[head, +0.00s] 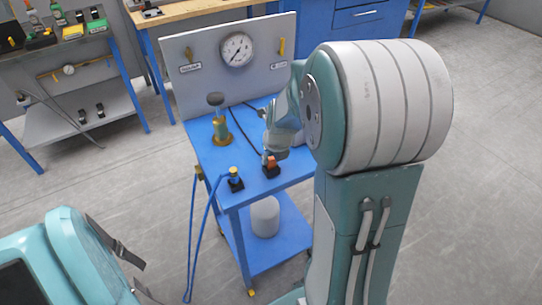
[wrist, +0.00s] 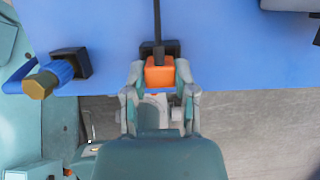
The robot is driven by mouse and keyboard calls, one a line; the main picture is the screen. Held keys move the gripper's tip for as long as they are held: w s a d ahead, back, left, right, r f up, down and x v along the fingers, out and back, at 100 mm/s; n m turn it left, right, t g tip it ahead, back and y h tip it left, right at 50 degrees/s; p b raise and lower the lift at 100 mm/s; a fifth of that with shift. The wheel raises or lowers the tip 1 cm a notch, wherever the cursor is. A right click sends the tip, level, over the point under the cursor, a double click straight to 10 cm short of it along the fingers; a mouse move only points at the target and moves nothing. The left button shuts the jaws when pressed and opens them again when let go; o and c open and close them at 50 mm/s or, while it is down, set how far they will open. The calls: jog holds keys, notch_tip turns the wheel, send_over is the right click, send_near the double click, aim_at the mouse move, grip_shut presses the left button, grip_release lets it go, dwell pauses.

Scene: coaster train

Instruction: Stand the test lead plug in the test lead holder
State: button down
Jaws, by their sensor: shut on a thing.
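The orange test lead plug (head: 271,161) is near the front edge of the blue cart top, with a dark lead running back from it. In the wrist view the plug (wrist: 159,73) sits between the two fingertips of my gripper (wrist: 159,68), which is shut on it. A black block, the test lead holder (head: 271,172), is directly below the plug in the head view. The holder (wrist: 174,46) shows partly behind the plug in the wrist view. The plug looks upright at the holder; its lower end is hidden, so I cannot tell how deep it sits.
Left of it, a second black block (head: 236,186) holds a blue and brass hose end (head: 234,174); its blue hose hangs over the cart edge. A brass fitting (head: 220,130) stands further back. A panel with a gauge (head: 237,49) rises at the rear.

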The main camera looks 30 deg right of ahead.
jog(key=shift+f, duration=0.5)
jog(key=shift+c, duration=1.7)
grip_release()
jog(key=shift+r, duration=0.15)
jog(key=v, duration=1.1)
jog(key=shift+r, duration=0.35)
jog(key=shift+s, duration=0.15)
